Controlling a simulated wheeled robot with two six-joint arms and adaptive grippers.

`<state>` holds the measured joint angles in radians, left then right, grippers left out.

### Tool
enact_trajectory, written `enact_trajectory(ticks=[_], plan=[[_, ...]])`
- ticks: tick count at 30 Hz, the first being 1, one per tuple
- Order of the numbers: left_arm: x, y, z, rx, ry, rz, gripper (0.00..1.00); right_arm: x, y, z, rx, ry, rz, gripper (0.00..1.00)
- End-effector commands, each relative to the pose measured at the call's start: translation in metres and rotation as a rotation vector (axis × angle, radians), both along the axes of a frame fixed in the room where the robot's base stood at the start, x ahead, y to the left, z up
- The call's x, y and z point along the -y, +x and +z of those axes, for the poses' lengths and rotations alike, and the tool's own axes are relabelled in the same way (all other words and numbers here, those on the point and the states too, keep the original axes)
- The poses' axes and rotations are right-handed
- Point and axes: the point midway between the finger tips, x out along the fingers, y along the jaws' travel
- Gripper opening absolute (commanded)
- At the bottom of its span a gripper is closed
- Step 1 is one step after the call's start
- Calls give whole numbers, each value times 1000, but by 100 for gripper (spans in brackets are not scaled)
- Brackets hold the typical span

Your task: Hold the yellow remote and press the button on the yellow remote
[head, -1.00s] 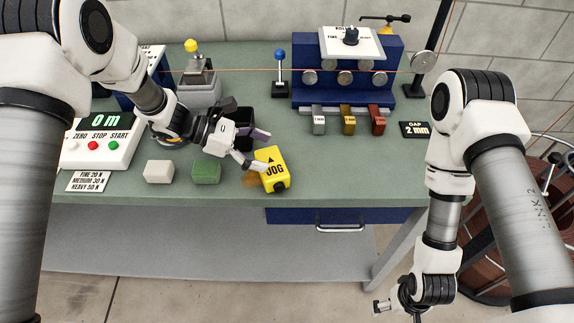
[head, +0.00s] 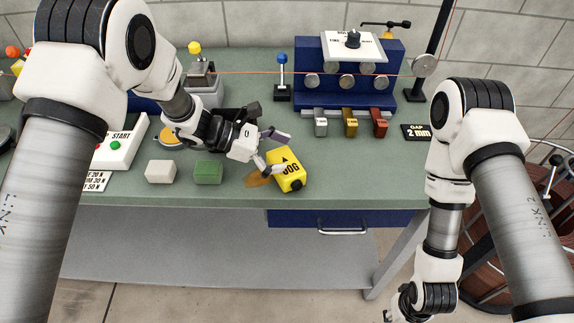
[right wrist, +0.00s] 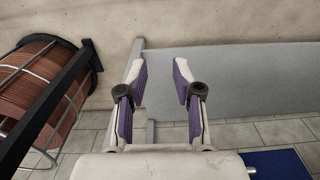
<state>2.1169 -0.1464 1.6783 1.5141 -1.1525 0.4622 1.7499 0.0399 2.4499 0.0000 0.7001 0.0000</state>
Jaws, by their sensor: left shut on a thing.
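The yellow remote (head: 288,166) is a yellow block marked JOG with a black arrow, near the bench's front edge in the head view. A round black button (head: 296,185) shows on its front end. My left gripper (head: 276,157) is shut on the remote from its left and rear side, and the remote sits turned at an angle. I cannot tell whether it touches the bench. My right gripper (right wrist: 158,80) is open and empty in the right wrist view, low in front of the bench; its fingers are hardly visible in the head view.
A green block (head: 208,172) and a white block (head: 160,171) stand left of the remote on the green bench (head: 345,185). A tan patch (head: 258,179) lies beside the remote. A blue roller machine (head: 325,85) stands behind. A reel (right wrist: 38,85) stands left in the right wrist view.

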Motion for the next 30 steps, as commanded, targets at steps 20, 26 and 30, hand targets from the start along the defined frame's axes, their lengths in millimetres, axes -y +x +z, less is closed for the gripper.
enact_trajectory(ticks=[20,26,30], plan=[[1,-11,-27,-25,36,-14,75,0,0,-6,0,0,0,0],[1,-11,-27,-25,36,-14,75,0,0,-6,0,0,0,0],[1,-11,-27,-25,36,-14,75,0,0,-6,0,0,0,0]])
